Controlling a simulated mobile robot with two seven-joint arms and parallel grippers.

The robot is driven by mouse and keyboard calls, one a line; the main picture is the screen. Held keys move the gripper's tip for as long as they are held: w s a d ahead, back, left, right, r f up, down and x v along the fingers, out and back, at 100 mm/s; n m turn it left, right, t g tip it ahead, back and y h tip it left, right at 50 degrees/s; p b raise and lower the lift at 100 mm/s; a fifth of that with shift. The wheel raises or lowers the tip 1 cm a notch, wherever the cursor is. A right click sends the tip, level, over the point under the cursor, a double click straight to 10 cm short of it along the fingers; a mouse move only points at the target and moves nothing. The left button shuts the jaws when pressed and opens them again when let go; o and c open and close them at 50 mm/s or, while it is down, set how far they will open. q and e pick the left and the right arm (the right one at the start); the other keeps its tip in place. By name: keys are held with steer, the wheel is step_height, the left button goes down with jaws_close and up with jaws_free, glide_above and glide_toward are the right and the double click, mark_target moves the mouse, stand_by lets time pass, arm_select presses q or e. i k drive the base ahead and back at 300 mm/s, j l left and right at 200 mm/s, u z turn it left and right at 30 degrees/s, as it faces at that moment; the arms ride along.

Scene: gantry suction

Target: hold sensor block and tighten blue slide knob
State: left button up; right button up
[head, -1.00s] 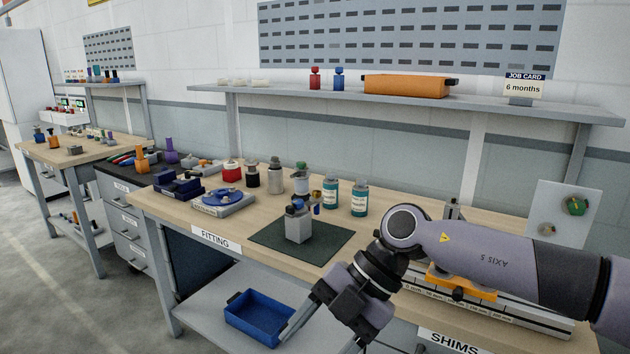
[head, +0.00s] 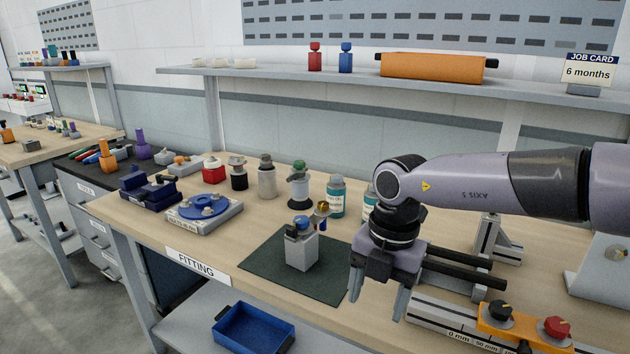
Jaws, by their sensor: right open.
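A grey block (head: 302,250) stands upright on a dark green mat (head: 262,275), with a blue knob (head: 301,222) and a dark part on top and a brass-coloured piece at its upper right. It looks like the sensor block with the blue slide knob, though the small parts are hard to make out. My right gripper (head: 378,298) points down, open and empty, at the right edge of the mat. It is to the right of the block and apart from it. My left gripper is out of view.
An orange carriage (head: 502,325) with black and red knobs sits on a scaled rail at the front right. Teal-labelled bottles (head: 336,197) and other containers stand behind the mat. A blue turntable fixture (head: 203,207) is to the left.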

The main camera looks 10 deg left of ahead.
mark_target(301, 222)
steer(key=i+j, duration=0.8)
steer(key=i, duration=0.2)
